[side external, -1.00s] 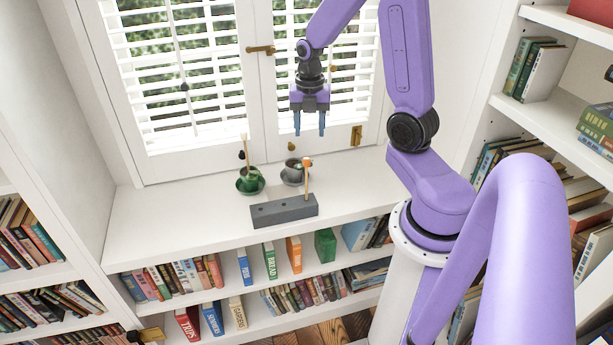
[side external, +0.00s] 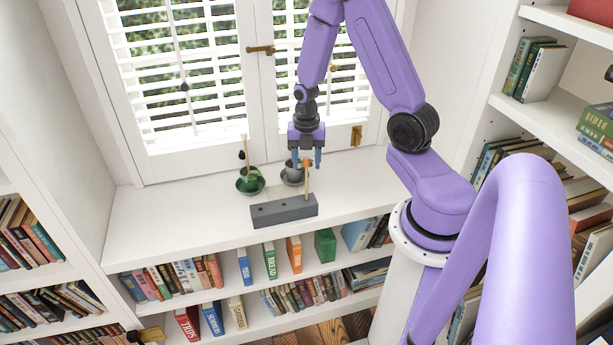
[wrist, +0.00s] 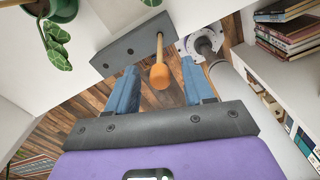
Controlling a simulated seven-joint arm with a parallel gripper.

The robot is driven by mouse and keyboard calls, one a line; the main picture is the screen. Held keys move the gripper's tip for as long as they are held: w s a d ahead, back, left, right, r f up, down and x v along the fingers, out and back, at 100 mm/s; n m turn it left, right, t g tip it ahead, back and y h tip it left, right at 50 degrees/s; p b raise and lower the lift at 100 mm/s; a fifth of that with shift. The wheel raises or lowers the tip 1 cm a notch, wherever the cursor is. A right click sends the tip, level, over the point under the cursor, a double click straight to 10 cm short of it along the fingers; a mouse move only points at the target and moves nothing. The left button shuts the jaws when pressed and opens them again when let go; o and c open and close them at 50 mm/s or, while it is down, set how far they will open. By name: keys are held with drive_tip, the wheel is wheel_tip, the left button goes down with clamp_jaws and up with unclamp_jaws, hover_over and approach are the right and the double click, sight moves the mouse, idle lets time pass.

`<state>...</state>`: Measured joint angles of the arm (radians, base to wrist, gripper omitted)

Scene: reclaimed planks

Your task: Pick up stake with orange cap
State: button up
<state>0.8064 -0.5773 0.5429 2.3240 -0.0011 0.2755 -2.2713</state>
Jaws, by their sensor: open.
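The stake with the orange cap (side external: 307,178) stands upright in the right end of a grey block (side external: 272,213) on the white shelf top. In the wrist view its orange cap (wrist: 159,77) shows between and just beyond my fingertips, with the wooden shaft running back to the grey block (wrist: 118,47). My gripper (side external: 307,163) is open and points down, its blue fingers at about the height of the cap in the side view. In the wrist view my gripper (wrist: 160,78) has one finger on each side of the cap, apart from it.
A green pot (side external: 250,181) with a plant and a thin stick stands left of the stake. A grey metal cup (side external: 292,174) stands behind it, close to my gripper. The shelf top (side external: 165,215) is clear to the left. Windows with blinds rise behind.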

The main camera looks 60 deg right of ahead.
drive_tip(key=shift+f, duration=0.3)
clamp_jaws()
wheel_tip(320, 180, up, 16)
idle(1.6)
